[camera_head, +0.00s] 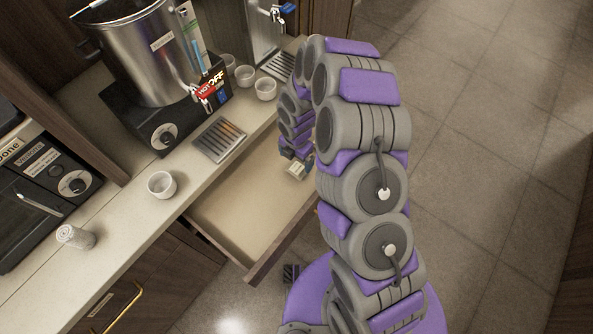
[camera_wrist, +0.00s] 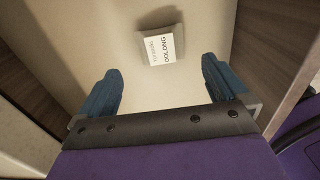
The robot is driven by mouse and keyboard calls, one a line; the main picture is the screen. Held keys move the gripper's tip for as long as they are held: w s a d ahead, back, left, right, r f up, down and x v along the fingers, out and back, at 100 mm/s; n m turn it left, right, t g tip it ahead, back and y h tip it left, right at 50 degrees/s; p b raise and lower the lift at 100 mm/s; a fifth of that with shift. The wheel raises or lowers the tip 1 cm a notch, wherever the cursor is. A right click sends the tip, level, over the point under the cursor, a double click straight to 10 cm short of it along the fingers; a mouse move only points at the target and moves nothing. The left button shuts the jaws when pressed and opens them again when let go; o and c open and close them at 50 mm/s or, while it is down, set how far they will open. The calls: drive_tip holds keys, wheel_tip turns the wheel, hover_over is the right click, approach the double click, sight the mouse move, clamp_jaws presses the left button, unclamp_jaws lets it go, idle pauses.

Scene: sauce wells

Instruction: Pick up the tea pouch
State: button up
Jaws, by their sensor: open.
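The tea pouch (camera_wrist: 161,48) lies in an open drawer. In the wrist view it shows a white label reading OOLONG, ahead of my gripper (camera_wrist: 160,88) and between the lines of its two blue fingers. My gripper is open and empty, and the pouch is apart from it. In the head view, the pouch (camera_head: 296,171) appears as a small pale packet just below the end of my arm, partly hidden by it. The drawer (camera_head: 235,205) is otherwise bare.
The drawer walls (camera_wrist: 275,65) rise on both sides of my gripper. The tiled floor at right is clear.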

sight(297, 168)
wheel_tip(297, 168, down, 8)
drive_tip(key=shift+w+d+r+b, duration=0.1)
drive_tip(key=shift+d+r+b, duration=0.1)
drive_tip(key=shift+b, duration=0.7)
drive_tip(key=shift+c, duration=0.2)
drive_tip(key=shift+a, duration=0.1)
drive_tip(key=c, duration=0.9)
